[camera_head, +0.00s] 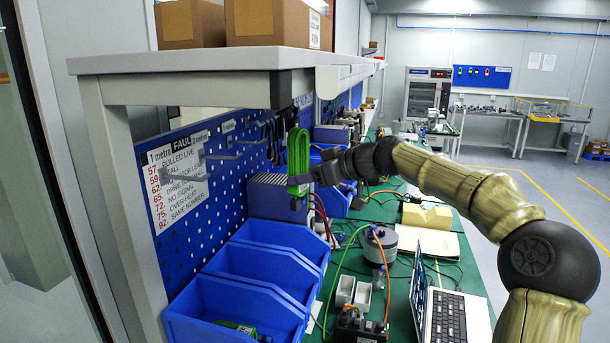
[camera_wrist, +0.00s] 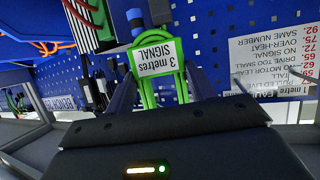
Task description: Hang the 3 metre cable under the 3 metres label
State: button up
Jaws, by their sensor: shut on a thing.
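A looped green cable (camera_head: 298,152) hangs upright in front of the blue pegboard (camera_head: 232,180). My gripper (camera_head: 301,181) is shut on its lower part. In the wrist view the green cable (camera_wrist: 165,92) sits between my two fingers (camera_wrist: 160,88), with a white tag (camera_wrist: 152,57) reading "3 metres SIGNAL". On the pegboard, a "1 metre" label (camera_head: 159,155) is at the near end. Further labels (camera_head: 228,126) follow along the board, too small to read. Metal hooks (camera_head: 220,156) stick out below them and look empty. I cannot tell whether the cable touches a hook.
A white shelf (camera_head: 180,62) with cardboard boxes (camera_head: 275,22) overhangs the pegboard. A fault sheet (camera_head: 180,185) covers its near end. Blue bins (camera_head: 235,300) stand below. A laptop (camera_head: 450,318), a round motor (camera_head: 381,243) and loose wires crowd the green bench. Dark cables (camera_head: 275,138) hang farther along.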

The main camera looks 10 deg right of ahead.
jog(key=w+a+f+p, duration=0.2)
jog(key=w+a+p, duration=0.2)
jog(key=a, duration=0.6)
jog(key=shift+w+a+f, duration=0.15)
jog(key=shift+w+a, duration=0.05)
jog(key=shift+w, duration=0.05)
dwell(1.5)
dwell(0.6)
jog(key=o, duration=1.2)
jog(key=shift+o, duration=0.2)
jog(key=b+v, duration=0.5)
jog(key=v, duration=1.2)
jog(key=shift+d, duration=0.15)
